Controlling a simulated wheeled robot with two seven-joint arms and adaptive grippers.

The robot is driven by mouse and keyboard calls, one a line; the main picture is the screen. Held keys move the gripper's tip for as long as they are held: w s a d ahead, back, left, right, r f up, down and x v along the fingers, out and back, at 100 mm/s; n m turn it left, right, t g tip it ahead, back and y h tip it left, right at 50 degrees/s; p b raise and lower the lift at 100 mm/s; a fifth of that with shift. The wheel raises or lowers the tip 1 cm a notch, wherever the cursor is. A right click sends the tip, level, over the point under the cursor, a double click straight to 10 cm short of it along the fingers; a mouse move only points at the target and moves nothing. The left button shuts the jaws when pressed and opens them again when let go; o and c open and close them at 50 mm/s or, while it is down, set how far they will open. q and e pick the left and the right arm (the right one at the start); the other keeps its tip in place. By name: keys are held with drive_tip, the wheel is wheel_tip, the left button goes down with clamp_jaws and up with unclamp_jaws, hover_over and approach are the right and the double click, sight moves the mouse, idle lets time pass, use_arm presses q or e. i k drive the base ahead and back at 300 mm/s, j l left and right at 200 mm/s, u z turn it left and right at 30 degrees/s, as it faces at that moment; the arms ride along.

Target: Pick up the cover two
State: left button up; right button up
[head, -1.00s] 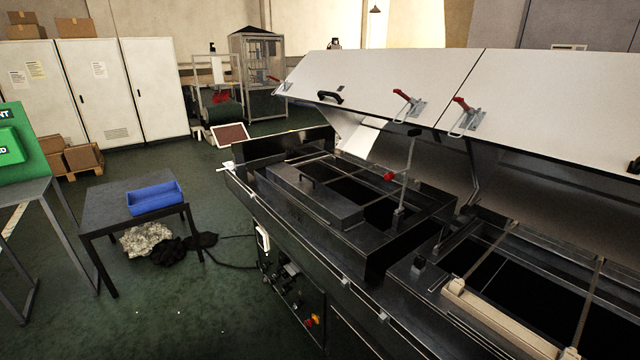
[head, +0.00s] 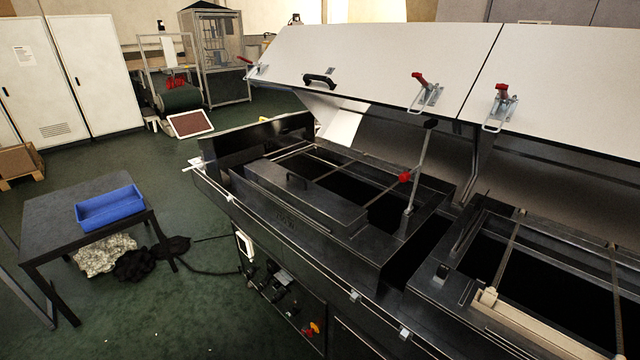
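The tunnel dryer (head: 262,228) is a long black machine running from the middle to the lower right of the head view. Its white hinged lids (head: 385,68) stand raised. A flat dark cover (head: 308,205) with a small black handle lies in the left bay, beside dark openings. No label shows which part is cover two. Neither of my grippers is in view.
A dark table (head: 50,215) with a blue bin (head: 110,208) stands at left, cloths and a cable on the floor below. A lever with a red knob (head: 405,177) rises from the dryer.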

sight(343, 217)
drive_tip(key=i+j+z, duration=0.35)
drive_tip(key=j+z, duration=0.15)
drive_tip(key=i+j+z, duration=0.2)
drive_tip(key=j, duration=0.15)
drive_tip(key=j+z, duration=0.25)
drive_tip(key=i+j, duration=0.05)
